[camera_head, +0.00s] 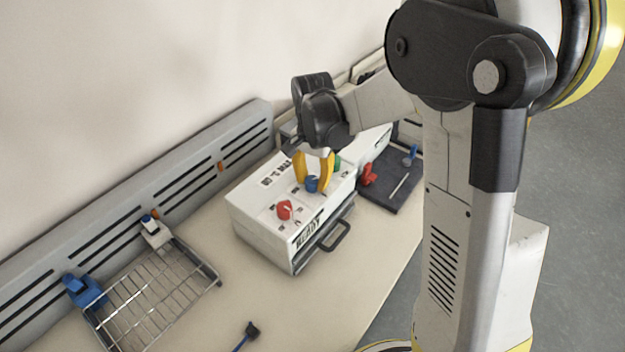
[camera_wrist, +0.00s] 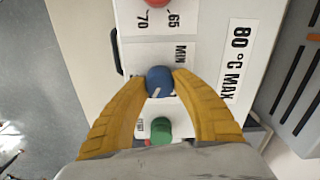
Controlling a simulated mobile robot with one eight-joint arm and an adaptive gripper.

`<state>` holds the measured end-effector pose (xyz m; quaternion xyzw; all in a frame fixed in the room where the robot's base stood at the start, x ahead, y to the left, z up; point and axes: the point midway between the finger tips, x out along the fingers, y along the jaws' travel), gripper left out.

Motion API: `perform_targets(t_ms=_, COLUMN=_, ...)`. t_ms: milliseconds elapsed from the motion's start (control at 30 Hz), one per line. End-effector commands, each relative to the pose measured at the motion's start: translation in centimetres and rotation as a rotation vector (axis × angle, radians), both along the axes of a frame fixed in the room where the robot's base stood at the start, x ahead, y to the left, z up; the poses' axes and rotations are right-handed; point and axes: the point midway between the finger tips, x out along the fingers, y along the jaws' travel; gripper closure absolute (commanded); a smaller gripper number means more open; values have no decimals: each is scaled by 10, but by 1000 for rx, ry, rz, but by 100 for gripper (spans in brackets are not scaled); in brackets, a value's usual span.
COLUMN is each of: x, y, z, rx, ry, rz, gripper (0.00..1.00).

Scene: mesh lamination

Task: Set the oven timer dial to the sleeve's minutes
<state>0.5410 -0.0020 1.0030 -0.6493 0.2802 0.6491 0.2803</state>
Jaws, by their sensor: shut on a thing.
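The white oven (camera_head: 262,220) stands on the bench, with a dark handle (camera_head: 335,235) on its front. On its top are a red dial (camera_head: 284,209), a blue dial (camera_head: 312,184) and a green knob (camera_head: 337,163). My gripper (camera_head: 314,181) reaches down from above with its yellow fingers around the blue dial. In the wrist view the fingers are shut on the blue dial (camera_wrist: 159,81), which has a white pointer line and sits by a "MIN" label (camera_wrist: 181,53). The green knob (camera_wrist: 161,129) lies nearer my palm. I cannot make out a sleeve.
A wire rack (camera_head: 155,290) with blue and white end pieces stands at the left. A dark tray (camera_head: 392,181) with a red piece (camera_head: 369,174) and a blue piece (camera_head: 410,155) lies beyond the oven. A grey slotted rail (camera_head: 180,185) runs along the wall.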

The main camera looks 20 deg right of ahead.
Motion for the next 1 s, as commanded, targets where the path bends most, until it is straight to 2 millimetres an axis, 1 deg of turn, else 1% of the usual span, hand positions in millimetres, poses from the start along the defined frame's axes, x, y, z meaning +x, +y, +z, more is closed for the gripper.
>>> perform_targets(t_ms=500, x=0, y=0, z=0, rx=-1, ry=1, rz=-18, gripper=99)
perform_targets(t_ms=533, x=0, y=0, z=0, rx=-1, ry=1, rz=-18, gripper=59)
perform_targets(t_ms=567, x=0, y=0, z=0, rx=-1, ry=1, rz=-18, gripper=50)
perform_targets(t_ms=600, x=0, y=0, z=0, rx=-1, ry=1, rz=-18, gripper=45)
perform_targets(t_ms=867, x=0, y=0, z=0, rx=0, ry=0, rz=-17, gripper=45)
perform_targets(t_ms=967, x=0, y=0, z=5, rx=0, ry=0, rz=-17, gripper=45)
perform_targets(t_ms=1000, x=0, y=0, z=9, rx=0, ry=0, rz=-17, gripper=45)
